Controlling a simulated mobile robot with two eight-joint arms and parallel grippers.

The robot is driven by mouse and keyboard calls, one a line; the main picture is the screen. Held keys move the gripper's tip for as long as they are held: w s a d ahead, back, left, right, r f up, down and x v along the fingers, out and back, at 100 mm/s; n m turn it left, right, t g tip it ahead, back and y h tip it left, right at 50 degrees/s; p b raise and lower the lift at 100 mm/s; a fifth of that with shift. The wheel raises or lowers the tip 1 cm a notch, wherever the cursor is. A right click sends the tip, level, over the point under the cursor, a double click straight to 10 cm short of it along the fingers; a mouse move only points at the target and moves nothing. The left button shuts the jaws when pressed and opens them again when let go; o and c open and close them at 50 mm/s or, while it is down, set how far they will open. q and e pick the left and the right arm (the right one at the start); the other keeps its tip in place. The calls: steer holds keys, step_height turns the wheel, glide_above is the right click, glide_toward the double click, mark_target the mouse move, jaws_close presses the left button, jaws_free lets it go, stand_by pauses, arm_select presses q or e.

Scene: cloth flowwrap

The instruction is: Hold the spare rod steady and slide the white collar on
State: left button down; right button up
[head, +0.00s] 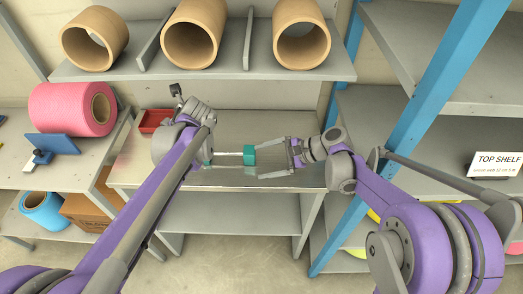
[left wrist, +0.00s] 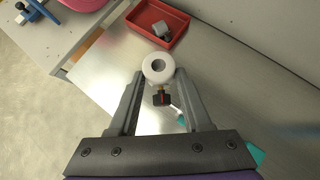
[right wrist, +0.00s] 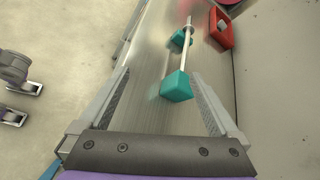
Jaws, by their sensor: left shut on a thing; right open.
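The white collar (left wrist: 159,68) sits between the fingertips of my left gripper (left wrist: 158,76), which is shut on it. The collar's round hole faces the camera, and a black screw with a red mark sticks out of it. In the head view my left arm hides the collar. The spare rod (right wrist: 186,53) is pale and thin, with a teal block (right wrist: 176,86) at its near end and another teal piece (right wrist: 180,39) farther along. It also shows lying level in the head view (head: 229,153). My right gripper (head: 276,161) is open and empty, close to the teal end, not touching it.
A red tray (head: 145,127) holding a grey part (left wrist: 161,29) stands at the bench's back left. The grey bench top (head: 235,124) is clear behind the rod. A shelf with brown tubes (head: 193,33) hangs above. A blue post (head: 424,85) rises on the right.

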mark_target(248, 154)
steer(key=w+f+m+y, duration=0.1)
steer(key=w, duration=0.1)
steer(key=w+f+m+y, duration=0.1)
steer(key=w+y, duration=0.1)
steer(key=w+a+f+m+y, duration=0.1)
steer(key=w+m+y, duration=0.1)
steer(key=w, duration=0.1)
steer(key=shift+f+g, duration=0.15)
steer(key=shift+g, duration=0.15)
steer(key=shift+w+d+f+m+g+y, duration=0.1)
steer(key=shift+w+f+m+g+y, duration=0.1)
steer(key=shift+f+m+g+y, duration=0.4)
steer(key=shift+w+a, duration=0.2)
steer(key=shift+a, duration=3.55)
jaws_close()
